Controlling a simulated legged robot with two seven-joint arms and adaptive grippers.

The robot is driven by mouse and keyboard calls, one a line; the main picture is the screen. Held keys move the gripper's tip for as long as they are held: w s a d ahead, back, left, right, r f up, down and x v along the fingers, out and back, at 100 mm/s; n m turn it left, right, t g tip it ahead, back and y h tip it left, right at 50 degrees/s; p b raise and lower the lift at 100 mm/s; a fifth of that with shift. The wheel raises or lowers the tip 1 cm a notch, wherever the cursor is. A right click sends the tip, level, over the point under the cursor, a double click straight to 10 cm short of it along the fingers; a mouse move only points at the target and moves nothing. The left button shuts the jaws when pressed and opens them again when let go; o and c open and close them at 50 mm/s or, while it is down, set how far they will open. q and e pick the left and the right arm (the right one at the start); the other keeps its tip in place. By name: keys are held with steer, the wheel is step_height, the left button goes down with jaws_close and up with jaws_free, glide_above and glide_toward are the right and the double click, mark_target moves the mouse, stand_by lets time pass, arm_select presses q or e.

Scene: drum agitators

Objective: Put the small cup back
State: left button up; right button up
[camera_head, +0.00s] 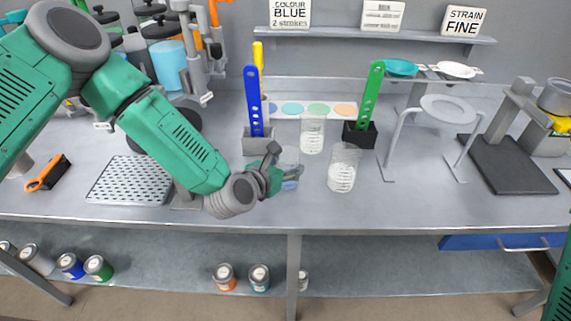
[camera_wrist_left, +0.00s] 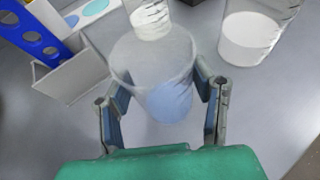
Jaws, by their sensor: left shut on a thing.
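My left gripper (camera_head: 283,178) is shut on a clear cup with a blue patch showing low in it. In the head view the cup (camera_head: 290,158) is partly hidden by the fingers. In the left wrist view the cup (camera_wrist_left: 150,65) sits between the two fingers (camera_wrist_left: 162,100), one on each side. It is at or just above the bench top; I cannot tell which. Two clear beakers stand near it: one behind (camera_head: 312,136) and one to the right (camera_head: 341,168) with white contents. My right gripper is not in view.
A blue perforated paddle (camera_head: 253,100) and a green one (camera_head: 370,90) stand in holders close behind the cup. A white stand (camera_head: 440,105) and a dark scale-like base (camera_head: 507,163) are to the right. A perforated metal tray (camera_head: 128,182) lies left. The front bench strip is clear.

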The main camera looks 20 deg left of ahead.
arm_select(q)
steer(key=shift+d, duration=0.15)
steer(key=o, duration=1.1)
steer(key=shift+c, duration=0.2)
steer(key=shift+a, duration=0.2)
steer(key=b+v, duration=0.1)
steer(key=v, duration=1.1)
